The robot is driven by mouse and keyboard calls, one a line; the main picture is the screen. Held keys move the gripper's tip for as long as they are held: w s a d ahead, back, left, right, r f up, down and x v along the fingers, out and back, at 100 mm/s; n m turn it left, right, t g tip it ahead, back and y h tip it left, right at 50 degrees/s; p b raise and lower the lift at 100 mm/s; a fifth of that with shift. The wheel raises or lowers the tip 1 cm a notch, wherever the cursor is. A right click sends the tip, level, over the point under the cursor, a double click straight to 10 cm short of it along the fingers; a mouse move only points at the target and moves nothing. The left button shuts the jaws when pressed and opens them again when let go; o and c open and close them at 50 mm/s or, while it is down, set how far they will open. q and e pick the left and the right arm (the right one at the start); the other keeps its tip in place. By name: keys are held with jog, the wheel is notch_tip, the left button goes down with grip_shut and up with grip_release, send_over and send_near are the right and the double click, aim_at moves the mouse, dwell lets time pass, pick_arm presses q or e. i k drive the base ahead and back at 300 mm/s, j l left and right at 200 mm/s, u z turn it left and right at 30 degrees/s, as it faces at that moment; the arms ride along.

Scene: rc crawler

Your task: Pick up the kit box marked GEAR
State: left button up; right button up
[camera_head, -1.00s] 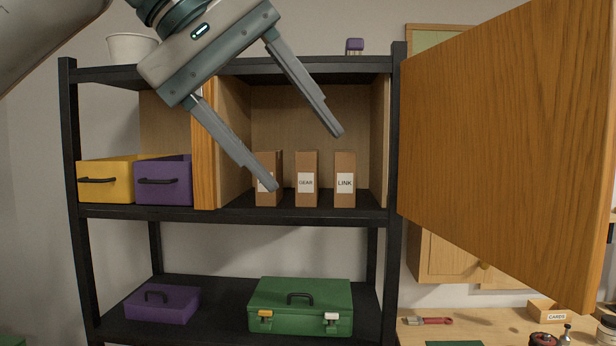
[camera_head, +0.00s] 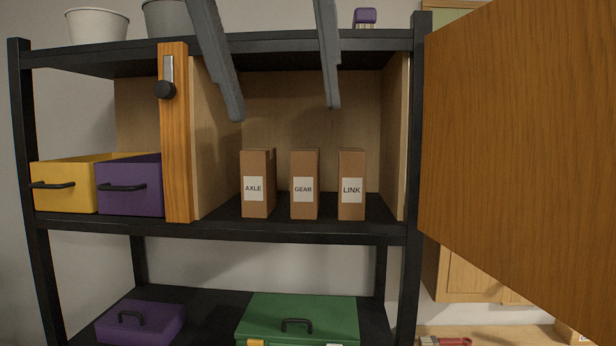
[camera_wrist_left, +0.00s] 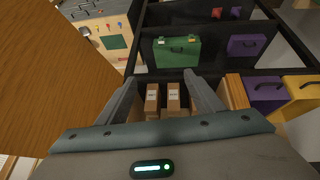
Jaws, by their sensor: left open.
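The kit box marked GEAR (camera_head: 304,200) is a narrow brown carton with a white label. It stands upright in the open cabinet bay, between the AXLE box (camera_head: 257,203) and the LINK box (camera_head: 351,202), with small gaps on both sides. My left gripper (camera_head: 285,112) is open and empty. Its two fingers hang from the top of the head view, their tips above the boxes in the picture. In the left wrist view, brown boxes show between the open fingers (camera_wrist_left: 160,80), their labels too small to read. My right gripper is not in view.
An open wooden door (camera_head: 520,150) fills the right side. A green case (camera_head: 298,322) sits on the shelf below.

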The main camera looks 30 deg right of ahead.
aim_at(304, 162)
jog(key=i+l, duration=0.7)
jog(key=l, duration=0.1)
